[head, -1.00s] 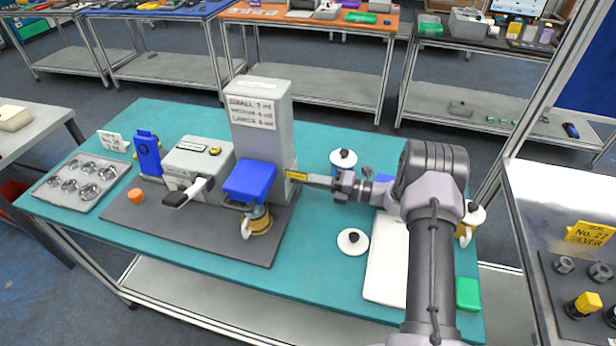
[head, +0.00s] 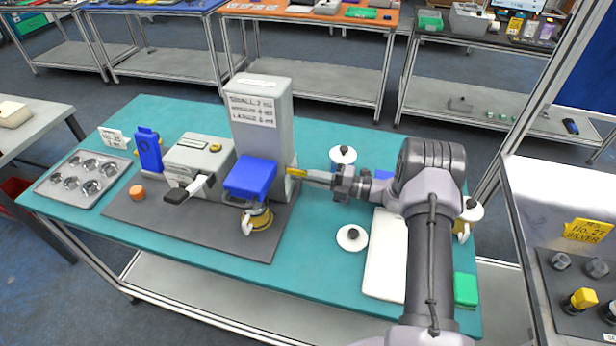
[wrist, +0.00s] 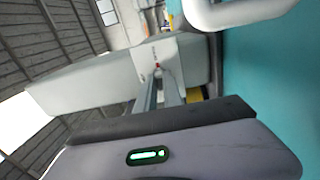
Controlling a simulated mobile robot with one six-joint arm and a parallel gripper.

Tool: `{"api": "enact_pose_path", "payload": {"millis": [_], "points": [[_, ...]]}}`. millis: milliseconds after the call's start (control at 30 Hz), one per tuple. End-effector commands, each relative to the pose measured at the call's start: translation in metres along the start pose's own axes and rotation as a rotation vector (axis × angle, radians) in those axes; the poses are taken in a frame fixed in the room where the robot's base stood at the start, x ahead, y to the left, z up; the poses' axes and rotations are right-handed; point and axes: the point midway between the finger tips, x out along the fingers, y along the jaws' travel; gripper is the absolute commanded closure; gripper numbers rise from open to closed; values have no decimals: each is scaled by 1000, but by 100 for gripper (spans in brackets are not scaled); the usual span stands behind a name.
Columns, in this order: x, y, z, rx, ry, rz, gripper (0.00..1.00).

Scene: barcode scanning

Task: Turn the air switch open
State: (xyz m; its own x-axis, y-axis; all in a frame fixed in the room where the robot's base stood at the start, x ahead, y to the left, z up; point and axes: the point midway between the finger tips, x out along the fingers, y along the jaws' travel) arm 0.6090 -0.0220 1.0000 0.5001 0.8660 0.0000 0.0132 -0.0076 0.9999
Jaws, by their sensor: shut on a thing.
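The tall grey machine (head: 262,115) with the printed size label stands on the dark mat. A small yellow switch piece (head: 296,171) shows on its right side, low down. My gripper (head: 310,176) reaches in from the right at that side, with its fingertips at the yellow piece. In the wrist view my gripper (wrist: 168,88) has its fingers close together against the grey machine (wrist: 120,78), shut on the switch. The fingers hide much of the switch, and its exact angle is hard to tell.
A blue-topped part (head: 250,178) and a brass-coloured cup (head: 257,218) sit in front of the machine. White lidded pieces (head: 352,238) and a white tray (head: 385,255) lie near my arm. A metal tray (head: 83,178) is at the far left.

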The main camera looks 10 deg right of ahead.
Motion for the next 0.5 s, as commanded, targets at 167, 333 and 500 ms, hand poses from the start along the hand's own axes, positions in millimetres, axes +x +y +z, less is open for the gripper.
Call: {"api": "enact_pose_path", "payload": {"millis": [167,333,500], "points": [[0,-1,-1,2,1,-1,73],[0,0,0,1,0,0,67],[-2,0,0,0,0,0,67]]}}
